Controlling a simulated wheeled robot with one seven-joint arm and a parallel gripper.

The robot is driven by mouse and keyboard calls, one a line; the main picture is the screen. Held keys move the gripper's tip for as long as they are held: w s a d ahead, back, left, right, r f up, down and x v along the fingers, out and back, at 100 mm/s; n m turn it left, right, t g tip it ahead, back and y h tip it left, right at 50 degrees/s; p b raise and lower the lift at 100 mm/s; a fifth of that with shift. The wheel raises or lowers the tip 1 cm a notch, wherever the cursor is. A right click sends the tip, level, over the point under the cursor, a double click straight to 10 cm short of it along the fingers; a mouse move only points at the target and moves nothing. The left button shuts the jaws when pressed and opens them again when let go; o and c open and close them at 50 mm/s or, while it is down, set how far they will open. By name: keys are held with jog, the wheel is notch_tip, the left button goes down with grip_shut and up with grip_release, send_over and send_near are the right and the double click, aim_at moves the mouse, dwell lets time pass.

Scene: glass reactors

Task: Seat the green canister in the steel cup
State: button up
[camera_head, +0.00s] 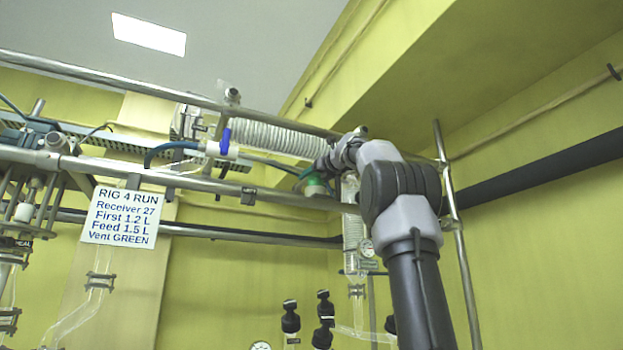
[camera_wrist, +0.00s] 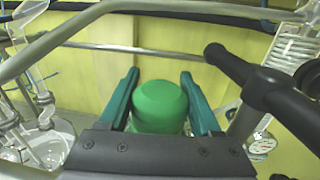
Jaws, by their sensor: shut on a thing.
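The green canister (camera_wrist: 160,106) is between the two teal fingers of my gripper (camera_wrist: 160,78) in the wrist view, and the gripper is shut on it. Its rounded top faces the camera, and its lower part is hidden behind the gripper body. In the head view a small part of the green canister (camera_head: 312,182) shows by my gripper (camera_head: 306,174), beside the upper steel pipes and left of my arm. I cannot make out the steel cup in either view.
A sign (camera_head: 120,215) hangs at left, reading "Vent GREEN" among other lines. Glassware (camera_wrist: 38,105) stands left in the wrist view.

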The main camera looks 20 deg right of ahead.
jog(key=shift+f, duration=0.2)
jog(key=o, duration=1.5)
jog(key=shift+s, duration=0.15)
jog(key=shift+s+d, duration=0.15)
jog(key=shift+s, duration=0.95)
jog(key=shift+s+d, duration=0.2)
jog(key=shift+s, duration=0.95)
jog(key=shift+s+d, duration=0.15)
jog(key=shift+s, duration=0.95)
jog(key=s, duration=0.7)
jog(key=s+d, duration=0.1)
jog(key=s, duration=0.3)
